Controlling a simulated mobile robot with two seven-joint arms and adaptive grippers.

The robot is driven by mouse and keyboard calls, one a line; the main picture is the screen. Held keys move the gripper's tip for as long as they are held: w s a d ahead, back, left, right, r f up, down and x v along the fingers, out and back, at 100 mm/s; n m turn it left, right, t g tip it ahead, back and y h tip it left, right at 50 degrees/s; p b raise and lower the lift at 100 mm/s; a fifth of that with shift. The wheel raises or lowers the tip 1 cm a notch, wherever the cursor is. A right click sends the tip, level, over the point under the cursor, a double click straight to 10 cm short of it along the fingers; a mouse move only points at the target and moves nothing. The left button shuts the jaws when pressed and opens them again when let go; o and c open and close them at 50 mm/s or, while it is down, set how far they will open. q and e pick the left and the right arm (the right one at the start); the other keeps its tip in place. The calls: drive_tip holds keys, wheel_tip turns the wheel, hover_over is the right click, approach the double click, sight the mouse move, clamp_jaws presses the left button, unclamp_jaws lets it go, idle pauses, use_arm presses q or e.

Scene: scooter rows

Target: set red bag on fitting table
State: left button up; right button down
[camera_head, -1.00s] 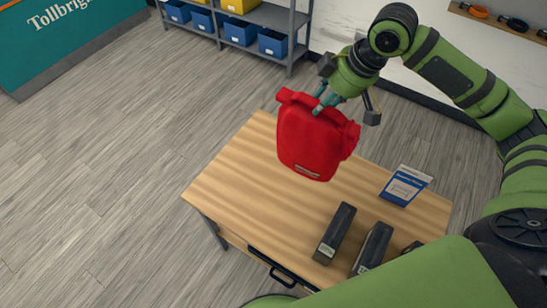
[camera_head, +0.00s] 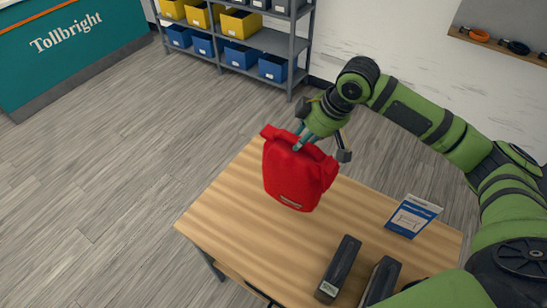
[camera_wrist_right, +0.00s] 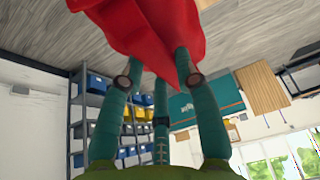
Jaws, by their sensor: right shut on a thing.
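The red bag (camera_head: 296,174) hangs from my right gripper (camera_head: 302,143) over the far left part of the wooden fitting table (camera_head: 235,220). The gripper is shut on the bag's top edge. I cannot tell from the head view whether the bag's bottom touches the tabletop. My left gripper does not show.
Dark boxy items (camera_head: 338,268) lie on the table's near right part. A grey shelf (camera_head: 292,45) with blue and yellow bins stands behind. The table's left front is clear.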

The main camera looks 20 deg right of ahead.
sight(276, 140)
drive_tip(key=w+a+f, duration=0.1)
drive_tip(key=a, duration=0.1)
drive_tip(key=w+a+f+p, duration=0.1)
drive_tip(key=w+a, duration=0.1)
drive_tip(key=w+a+f+p, duration=0.1)
drive_tip(key=f, duration=0.1)
drive_tip(key=shift+w+a, duration=0.3)
drive_tip(key=shift+a, duration=0.1)
drive_tip(key=shift+w+a+f, duration=0.1)
drive_tip(key=shift+f, duration=0.15)
wheel_tip(276, 140, down, 3)
drive_tip(key=shift+f+p, duration=0.1)
drive_tip(key=shift+p, duration=0.95)
drive_tip(key=shift+f, duration=0.35)
drive_tip(key=c, duration=0.9)
unclamp_jaws()
drive_tip(key=shift+f, duration=0.1)
